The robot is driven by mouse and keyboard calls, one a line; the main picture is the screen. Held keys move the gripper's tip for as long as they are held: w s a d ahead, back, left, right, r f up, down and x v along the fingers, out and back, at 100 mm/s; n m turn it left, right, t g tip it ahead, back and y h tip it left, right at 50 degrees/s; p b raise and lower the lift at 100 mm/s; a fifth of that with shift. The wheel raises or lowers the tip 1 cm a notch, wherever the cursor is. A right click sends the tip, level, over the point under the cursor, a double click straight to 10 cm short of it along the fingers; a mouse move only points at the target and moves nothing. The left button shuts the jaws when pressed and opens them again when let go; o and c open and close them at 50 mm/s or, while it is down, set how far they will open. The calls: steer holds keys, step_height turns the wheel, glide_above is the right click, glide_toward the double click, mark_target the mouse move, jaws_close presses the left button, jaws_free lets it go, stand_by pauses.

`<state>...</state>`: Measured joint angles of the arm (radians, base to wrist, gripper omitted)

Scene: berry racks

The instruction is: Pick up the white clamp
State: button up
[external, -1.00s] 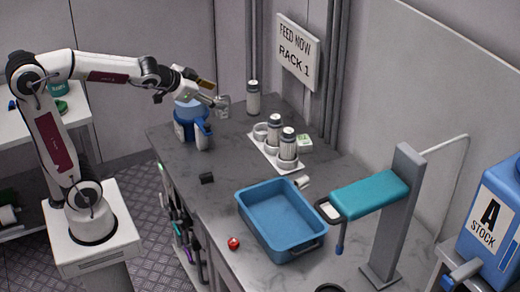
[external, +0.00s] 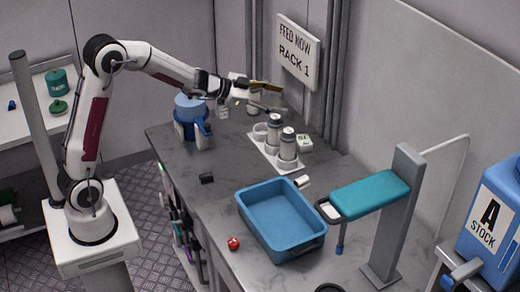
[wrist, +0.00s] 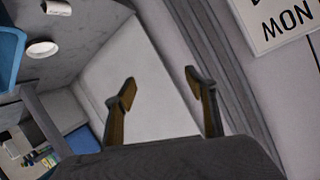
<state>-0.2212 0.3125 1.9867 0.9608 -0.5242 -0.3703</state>
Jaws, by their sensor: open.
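My gripper (external: 280,100) is open and empty, raised above the back of the counter near the bottles. In the wrist view its two fingers (wrist: 160,80) are spread apart with only pale wall panel between them. I cannot clearly make out a white clamp. A small white piece (external: 302,183) lies beside the blue tray's back corner; it looks round in the wrist view (wrist: 42,49), left of the fingers. Another small pale piece (external: 222,112) lies near the blue jug, too small to identify.
The blue tray (external: 243,212) and a teal-topped stand (external: 370,194) occupy the right of the counter. A white rack (external: 262,158) holds bottles below my gripper. A blue jug (external: 185,130) stands at the left. A sign (external: 297,55) hangs on the close back wall.

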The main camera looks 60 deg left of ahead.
steer(key=w+d+f+m+g+h, duration=0.25)
steer(key=d+f+h, duration=0.2)
steer(key=f, duration=0.45)
steer(key=m+g+h, duration=0.2)
steer(key=h, duration=0.3)
glide_above(295, 178)
steer(key=s+a, duration=0.2)
steer(key=s, duration=0.2)
step_height(295, 178, down, 8)
steer(key=r, duration=0.1)
steer(key=shift+a+f, duration=0.1)
steer(key=shift+f, duration=0.15)
steer(key=shift+f, duration=2.9)
steer(key=shift+f, duration=0.1)
steer(key=shift+f, duration=0.55)
steer(key=shift+x, duration=2.5)
steer(key=shift+r, duration=0.15)
